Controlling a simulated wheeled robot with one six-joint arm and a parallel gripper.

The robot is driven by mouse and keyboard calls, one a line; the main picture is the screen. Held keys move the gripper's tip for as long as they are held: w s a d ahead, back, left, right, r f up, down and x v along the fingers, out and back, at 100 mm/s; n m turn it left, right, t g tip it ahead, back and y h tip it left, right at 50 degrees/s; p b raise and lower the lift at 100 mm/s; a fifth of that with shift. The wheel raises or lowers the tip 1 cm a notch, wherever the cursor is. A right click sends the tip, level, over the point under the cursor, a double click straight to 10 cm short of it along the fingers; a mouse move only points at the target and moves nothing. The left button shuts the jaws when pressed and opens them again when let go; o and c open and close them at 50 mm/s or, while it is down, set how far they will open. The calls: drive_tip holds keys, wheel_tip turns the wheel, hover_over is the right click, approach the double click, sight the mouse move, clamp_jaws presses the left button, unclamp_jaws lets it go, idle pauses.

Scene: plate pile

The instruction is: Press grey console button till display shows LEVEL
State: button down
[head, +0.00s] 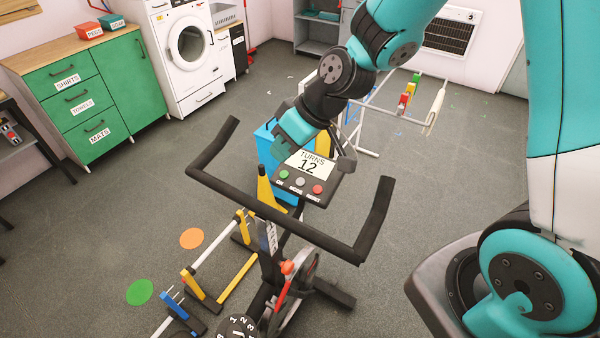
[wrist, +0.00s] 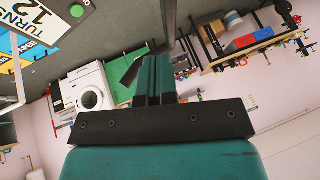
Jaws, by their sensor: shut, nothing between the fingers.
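The exercise bike's dark console (head: 322,192) stands between the black handlebars in the head view. Its display (head: 308,164) reads TURNS 12. Below the display sit a green button (head: 284,174), the grey button (head: 299,181) and a red button (head: 317,188). My gripper (head: 281,147) is shut and empty, by the console's upper left side and apart from the grey button. Its closed fingers also show in the wrist view (wrist: 160,68). There the display (wrist: 20,28) and green button (wrist: 77,10) show at the upper left; the grey button is out of that view.
The black handlebar (head: 280,218) curves around the near side of the console. A blue box (head: 268,150) stands behind it. A white rack (head: 375,150) stands farther back. Yellow and blue floor pieces (head: 235,275) lie front left. A green cabinet (head: 95,100) and white washer (head: 188,50) line the back left.

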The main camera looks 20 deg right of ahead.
drive_tip(key=t+p, duration=0.1)
drive_tip(key=t, duration=0.1)
hover_over(298, 184)
drive_tip(key=s+a, duration=0.2)
wheel_tip(298, 184, down, 7)
drive_tip(key=shift+w+a+r, duration=0.1)
drive_tip(key=shift+a, duration=0.1)
drive_tip(key=f+b, duration=0.2)
drive_tip(key=w+d+f+b, duration=0.1)
drive_tip(key=f+b, duration=0.1)
drive_tip(key=f, duration=0.1)
drive_tip(key=d+f+b, duration=0.1)
drive_tip(key=f+b, duration=0.1)
drive_tip(key=f, duration=0.1)
drive_tip(key=shift+w+d+f, duration=0.15)
drive_tip(key=shift+w+d, duration=0.05)
drive_tip(key=shift+w, duration=0.2)
idle(1.1)
drive_tip(key=shift+d+f+b, duration=0.1)
drive_tip(key=shift+f+b, duration=0.3)
drive_tip(key=shift+b, duration=0.1)
drive_tip(key=shift+w+d+f+b, duration=0.1)
drive_tip(key=shift+w+f+b, duration=0.05)
drive_tip(key=shift+f+b, duration=0.2)
idle(0.4)
idle(0.4)
drive_tip(key=shift+s+a+r+p, duration=0.2)
drive_tip(key=shift+r+p, duration=0.25)
drive_tip(key=shift+r, duration=0.3)
